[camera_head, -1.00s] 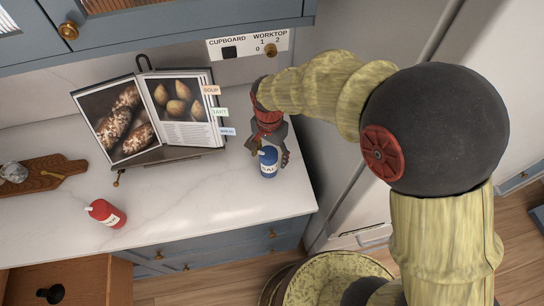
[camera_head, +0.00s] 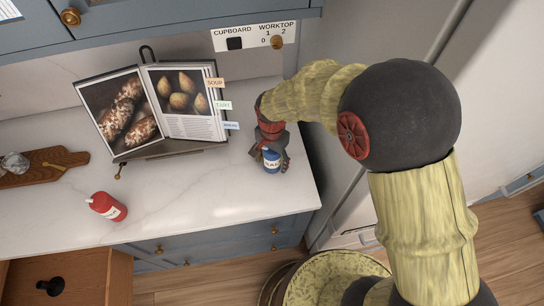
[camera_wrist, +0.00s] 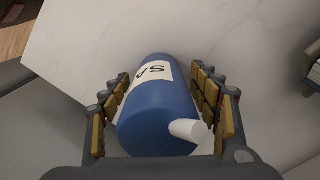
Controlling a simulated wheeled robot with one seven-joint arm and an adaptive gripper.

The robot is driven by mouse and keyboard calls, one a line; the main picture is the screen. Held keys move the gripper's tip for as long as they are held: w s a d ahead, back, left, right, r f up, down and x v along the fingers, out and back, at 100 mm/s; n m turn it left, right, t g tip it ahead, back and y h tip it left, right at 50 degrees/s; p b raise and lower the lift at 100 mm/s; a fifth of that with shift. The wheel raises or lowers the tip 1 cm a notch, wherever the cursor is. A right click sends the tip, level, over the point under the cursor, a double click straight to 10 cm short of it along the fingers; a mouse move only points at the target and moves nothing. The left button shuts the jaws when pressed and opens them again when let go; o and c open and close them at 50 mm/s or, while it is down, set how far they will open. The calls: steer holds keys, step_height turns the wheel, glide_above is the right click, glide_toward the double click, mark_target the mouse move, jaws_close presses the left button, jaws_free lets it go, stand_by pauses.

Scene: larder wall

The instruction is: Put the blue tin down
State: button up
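The blue tin (camera_head: 271,160) has a white label with dark letters and a pale spout. It stands upright on the white worktop (camera_head: 190,195), near its right end. My gripper (camera_head: 271,165) is above and around it, with fingers on both sides. In the wrist view the blue tin (camera_wrist: 160,115) lies between the padded fingers of my gripper (camera_wrist: 161,80), spout towards the palm. The fingers look open, close to the tin's sides; firm contact does not show.
An open cookbook on a stand (camera_head: 160,105) is at the back, with a wooden board (camera_head: 60,160) at left. Blue cupboards (camera_head: 150,30) hang above. Clear worktop lies between the two tins.

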steer(key=c, duration=1.2)
steer(key=shift+c, duration=0.9)
steer(key=shift+r, duration=0.1)
steer(key=shift+c, duration=0.2)
